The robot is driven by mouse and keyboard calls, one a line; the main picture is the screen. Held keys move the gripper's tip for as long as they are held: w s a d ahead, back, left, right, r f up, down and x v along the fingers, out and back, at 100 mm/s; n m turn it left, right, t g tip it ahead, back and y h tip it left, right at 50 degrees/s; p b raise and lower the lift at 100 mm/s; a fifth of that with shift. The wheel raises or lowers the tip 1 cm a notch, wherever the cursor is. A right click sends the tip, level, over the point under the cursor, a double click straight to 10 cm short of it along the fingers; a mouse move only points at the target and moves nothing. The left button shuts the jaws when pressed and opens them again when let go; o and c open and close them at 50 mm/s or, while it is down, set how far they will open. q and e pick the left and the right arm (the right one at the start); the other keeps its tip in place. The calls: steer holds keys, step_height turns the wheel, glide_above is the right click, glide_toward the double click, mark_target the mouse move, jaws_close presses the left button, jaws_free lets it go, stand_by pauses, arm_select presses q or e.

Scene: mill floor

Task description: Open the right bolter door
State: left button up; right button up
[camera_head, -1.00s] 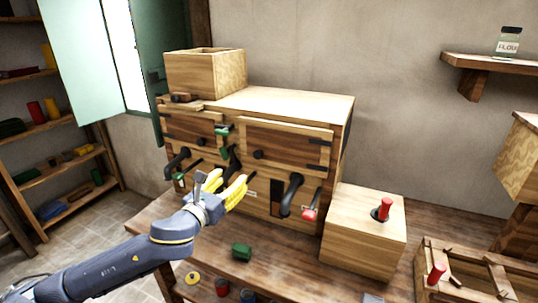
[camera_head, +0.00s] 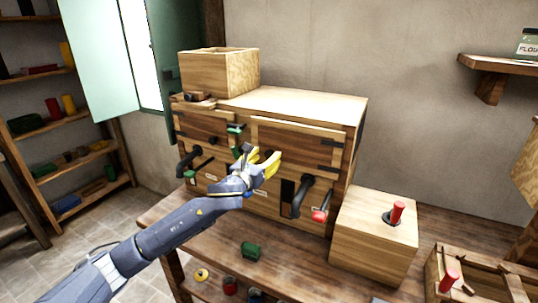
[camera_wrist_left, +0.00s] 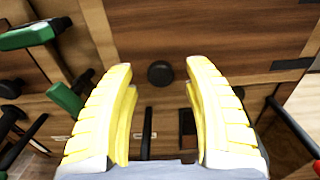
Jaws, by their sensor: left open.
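The right bolter door (camera_head: 305,138) is a wooden panel on the front of the wooden bolter cabinet (camera_head: 310,103), and it looks shut. It has dark hinge straps at its right side. Its round black knob (camera_wrist_left: 160,74) shows in the left wrist view, centred just beyond and between the fingertips. My left gripper (camera_head: 267,164) has yellow fingers and is in front of the lower left part of this door. It is open, with the fingers on either side of the knob (camera_wrist_left: 160,84) and nothing clearly gripped. In the head view the gripper mostly hides the knob. My right gripper is out of view.
Green-handled latches (camera_wrist_left: 66,100) sit left of the door. A black crank (camera_head: 302,196) and a red-handled lever (camera_head: 320,215) stick out below it. A wooden box with a red handle (camera_head: 397,212) stands at right. A green block (camera_head: 250,250) lies on the bench.

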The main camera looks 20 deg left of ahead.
arm_select(q)
steer(key=shift+w+d, duration=0.25)
steer(key=shift+w, duration=1)
jaws_close()
